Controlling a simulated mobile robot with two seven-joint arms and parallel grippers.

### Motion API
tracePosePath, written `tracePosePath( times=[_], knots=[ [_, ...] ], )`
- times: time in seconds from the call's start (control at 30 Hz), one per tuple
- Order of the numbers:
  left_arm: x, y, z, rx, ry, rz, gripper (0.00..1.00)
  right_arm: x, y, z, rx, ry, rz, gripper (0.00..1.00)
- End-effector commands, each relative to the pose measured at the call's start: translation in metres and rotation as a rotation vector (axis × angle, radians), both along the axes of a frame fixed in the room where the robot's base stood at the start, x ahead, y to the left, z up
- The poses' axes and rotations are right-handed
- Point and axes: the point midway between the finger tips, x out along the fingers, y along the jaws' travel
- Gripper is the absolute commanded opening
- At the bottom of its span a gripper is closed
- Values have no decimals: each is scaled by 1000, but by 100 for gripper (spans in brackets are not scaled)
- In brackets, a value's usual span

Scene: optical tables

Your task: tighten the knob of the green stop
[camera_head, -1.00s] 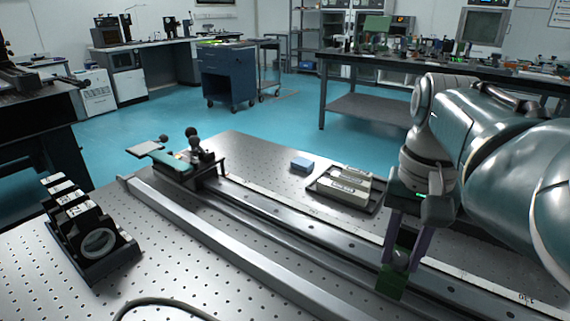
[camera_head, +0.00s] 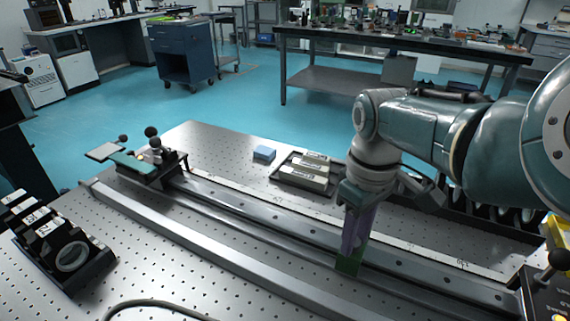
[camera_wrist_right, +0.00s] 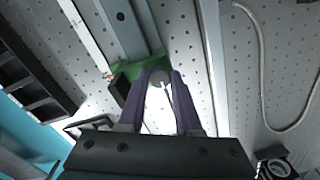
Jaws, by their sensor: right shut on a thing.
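The green stop (camera_head: 347,265) sits on the long metal rail (camera_head: 270,233), low in the head view's middle; it also shows in the right wrist view (camera_wrist_right: 124,72). My right gripper (camera_head: 352,248) points down at it, its purple fingers seen nearly edge-on in the head view. In the right wrist view, the fingertips (camera_wrist_right: 159,77) are shut on the stop's round grey knob (camera_wrist_right: 158,76). The fingers hide the knob in the head view. My left gripper is not in view.
A carriage with black knobs (camera_head: 152,163) stands at the rail's far left end. Behind the rail are a tray of blocks (camera_head: 305,172) and a blue block (camera_head: 264,153). A black rack (camera_head: 80,270) stands front left. A black-knobbed device (camera_head: 548,280) is at right.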

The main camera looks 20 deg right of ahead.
Motion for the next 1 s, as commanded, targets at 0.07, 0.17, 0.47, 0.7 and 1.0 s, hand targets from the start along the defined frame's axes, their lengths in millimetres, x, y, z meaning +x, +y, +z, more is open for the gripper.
tracePosePath(
  times=[0.07, 0.17, 0.47, 0.7, 1.0],
  knots=[
    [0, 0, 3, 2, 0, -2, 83, 1, -1, 1, -2, -1, 73, 0],
    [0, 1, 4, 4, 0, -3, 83, 1, -1, 1, -2, -2, 169, 0],
    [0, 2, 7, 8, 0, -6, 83, 1, -1, 1, -1, -1, 453, 0],
    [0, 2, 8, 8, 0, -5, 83, 1, 0, 1, 0, -3, 680, 0],
    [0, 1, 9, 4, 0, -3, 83, 1, 0, 1, 0, -3, 964, 0]
  ],
)
